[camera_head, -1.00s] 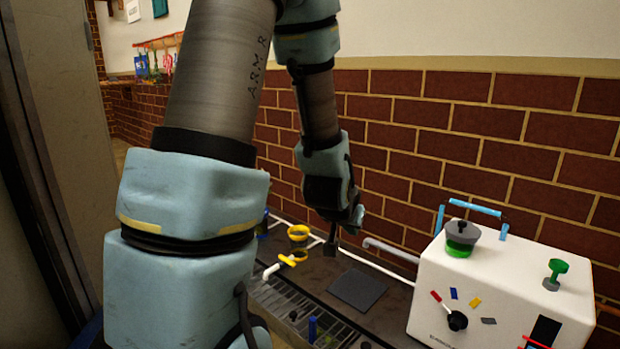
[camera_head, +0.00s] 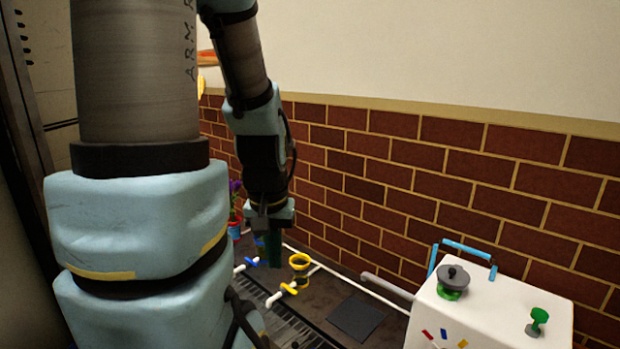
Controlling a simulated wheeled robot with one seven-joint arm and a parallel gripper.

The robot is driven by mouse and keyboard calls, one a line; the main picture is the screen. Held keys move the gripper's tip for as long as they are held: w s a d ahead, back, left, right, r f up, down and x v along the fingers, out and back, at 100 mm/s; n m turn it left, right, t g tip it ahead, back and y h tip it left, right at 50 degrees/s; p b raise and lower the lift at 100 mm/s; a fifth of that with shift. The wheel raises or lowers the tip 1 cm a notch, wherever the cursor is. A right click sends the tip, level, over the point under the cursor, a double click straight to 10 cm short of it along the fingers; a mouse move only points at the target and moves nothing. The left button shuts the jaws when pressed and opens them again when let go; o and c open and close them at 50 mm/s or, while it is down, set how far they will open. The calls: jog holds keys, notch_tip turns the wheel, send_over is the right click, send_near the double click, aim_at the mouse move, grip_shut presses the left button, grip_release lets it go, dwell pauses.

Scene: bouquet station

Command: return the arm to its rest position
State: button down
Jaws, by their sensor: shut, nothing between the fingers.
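My arm comes down from the top left, with its wrist hanging in front of the brick wall. My gripper (camera_head: 264,224) points down over the far part of the counter, shut, with no held thing showing. Its fingertips are small and dark in this view. A dark green thing (camera_head: 273,249) shows just below it; I cannot tell whether they touch.
A white box (camera_head: 480,316) with a blue handle stands at the lower right. Yellow and blue valves on white pipes (camera_head: 300,265) and a dark square pad (camera_head: 356,317) lie on the counter. The brick wall runs close behind.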

notch_tip(320, 180, up, 28)
jog(key=p, duration=2.5)
jog(key=shift+f, duration=0.2)
